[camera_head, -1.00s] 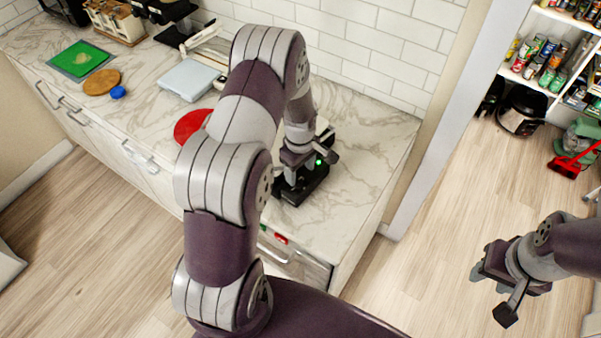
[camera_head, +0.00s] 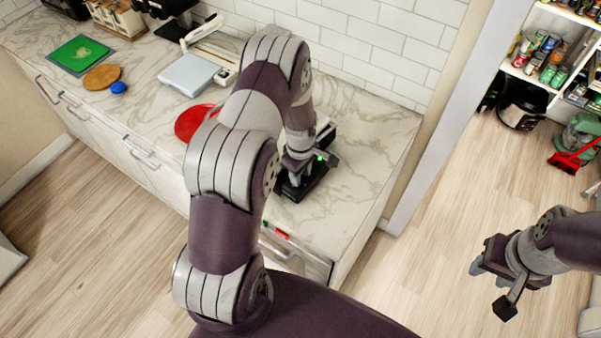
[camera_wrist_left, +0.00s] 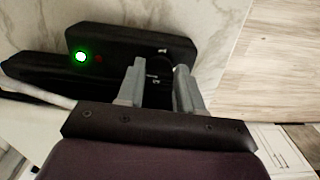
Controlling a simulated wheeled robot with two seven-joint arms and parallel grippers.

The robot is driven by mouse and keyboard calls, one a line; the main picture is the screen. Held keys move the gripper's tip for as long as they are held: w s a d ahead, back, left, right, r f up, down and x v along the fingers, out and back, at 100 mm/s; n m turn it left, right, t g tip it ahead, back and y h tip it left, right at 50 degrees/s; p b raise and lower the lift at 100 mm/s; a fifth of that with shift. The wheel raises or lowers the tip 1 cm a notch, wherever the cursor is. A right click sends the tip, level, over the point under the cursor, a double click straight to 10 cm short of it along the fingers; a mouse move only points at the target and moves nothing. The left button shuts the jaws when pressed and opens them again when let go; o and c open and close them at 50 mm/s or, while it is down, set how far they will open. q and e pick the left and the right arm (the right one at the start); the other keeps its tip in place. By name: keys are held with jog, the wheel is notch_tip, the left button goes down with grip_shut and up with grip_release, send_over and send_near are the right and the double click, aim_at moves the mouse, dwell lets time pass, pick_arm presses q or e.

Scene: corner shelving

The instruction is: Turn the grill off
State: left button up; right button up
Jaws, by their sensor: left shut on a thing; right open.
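The black grill (camera_head: 316,188) stands at the right end of the marble counter, partly hidden by my left arm. A green light is lit on it, and it also shows in the left wrist view (camera_wrist_left: 112,55), with a dark red dot beside the light. My left gripper (camera_wrist_left: 160,72) is at the grill's control side, with its grey fingers shut on a small part of the grill. That part, apparently the knob, is mostly hidden between the fingers. In the head view the left gripper (camera_head: 296,176) is low at the grill. My right gripper (camera_head: 487,274) is open and empty above the floor.
A red plate (camera_head: 190,123) lies left of my left arm. A pale scale or board (camera_head: 188,75), a blue lid (camera_head: 118,88), a wooden board (camera_head: 103,78) and a green board (camera_head: 80,53) are further left. Tiled wall rises behind; the counter right of the grill is clear.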

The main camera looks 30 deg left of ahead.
pick_arm(q)
jog(key=o, duration=0.9)
jog(key=shift+o, duration=0.7)
jog(key=shift+a, duration=0.1)
jog(key=shift+w+r, duration=0.1)
jog(key=shift+r, duration=0.25)
notch_tip(320, 180, up, 12)
jog(key=b, duration=0.3)
jog(key=shift+b, duration=0.35)
